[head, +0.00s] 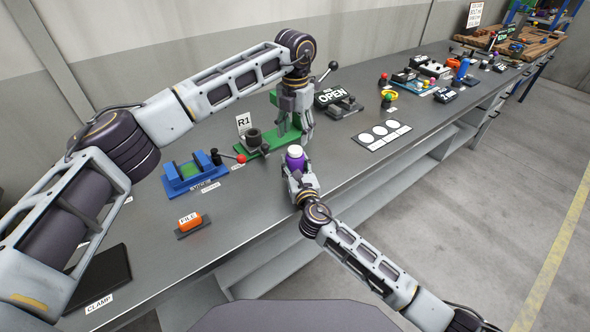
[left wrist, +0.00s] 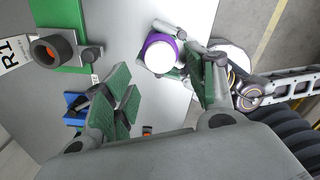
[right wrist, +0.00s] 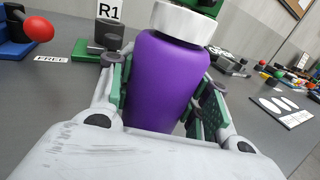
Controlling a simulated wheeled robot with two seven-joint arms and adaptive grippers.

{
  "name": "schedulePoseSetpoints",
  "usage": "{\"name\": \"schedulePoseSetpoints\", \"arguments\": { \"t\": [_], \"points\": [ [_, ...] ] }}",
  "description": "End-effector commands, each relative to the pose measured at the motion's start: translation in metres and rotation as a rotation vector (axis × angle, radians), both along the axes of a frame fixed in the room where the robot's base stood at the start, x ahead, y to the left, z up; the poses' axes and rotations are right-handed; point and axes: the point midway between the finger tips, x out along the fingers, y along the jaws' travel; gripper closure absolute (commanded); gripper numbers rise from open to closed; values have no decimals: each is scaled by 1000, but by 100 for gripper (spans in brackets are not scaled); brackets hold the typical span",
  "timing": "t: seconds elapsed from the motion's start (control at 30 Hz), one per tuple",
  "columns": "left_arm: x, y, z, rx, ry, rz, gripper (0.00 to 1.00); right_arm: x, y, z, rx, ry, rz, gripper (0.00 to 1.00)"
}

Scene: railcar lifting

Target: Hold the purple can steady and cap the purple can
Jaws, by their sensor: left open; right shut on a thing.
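The purple can (head: 296,164) stands upright between the fingers of my right gripper (head: 299,181), near the front edge of the bench. In the right wrist view the can's purple body (right wrist: 165,85) fills the space between the green pads. A white cap (right wrist: 182,22) sits on its top; whether it is fastened cannot be told. The cap also shows from above in the left wrist view (left wrist: 160,53). My left gripper (head: 301,136) points down just above the cap, with its fingers apart (left wrist: 166,95). A green fingertip (right wrist: 208,5) shows close over the cap.
A green fixture with a dark cup (head: 254,138), labelled R1, stands just behind to the left. A blue vise (head: 190,172) with a red-knobbed lever is further left. The bench front edge is close to the can.

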Motion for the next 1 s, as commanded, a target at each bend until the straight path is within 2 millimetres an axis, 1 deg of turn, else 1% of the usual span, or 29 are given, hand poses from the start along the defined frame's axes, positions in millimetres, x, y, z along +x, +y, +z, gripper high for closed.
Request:
{"name": "schedulePoseSetpoints", "arguments": {
  "t": [0.1, 0.3, 0.5, 0.63, 0.9, 0.93, 1.0],
  "points": [
    [0, 0, -14, 0, 0, 0, 44, 0, 0, 0, 0, 0, 1, 100],
    [0, 0, -37, -1, 1, 0, 44, 0, 0, 0, 0, 0, 1, 100],
    [0, 0, -51, -1, -1, 0, 44, 0, 0, 0, 0, 0, 1, 100],
    [0, 0, -55, -1, -1, 0, 44, 0, 0, 0, 0, 0, 1, 100],
    [0, 0, -56, -1, -1, 0, 44, 0, 0, 0, 0, 0, 1, 100],
    [0, 0, -56, -1, -1, 0, 45, 0, 0, 0, 0, 0, 1, 100],
    [0, 0, -56, -1, -1, 0, 54, 0, 0, 0, 0, 0, 1, 100]
  ]
}}
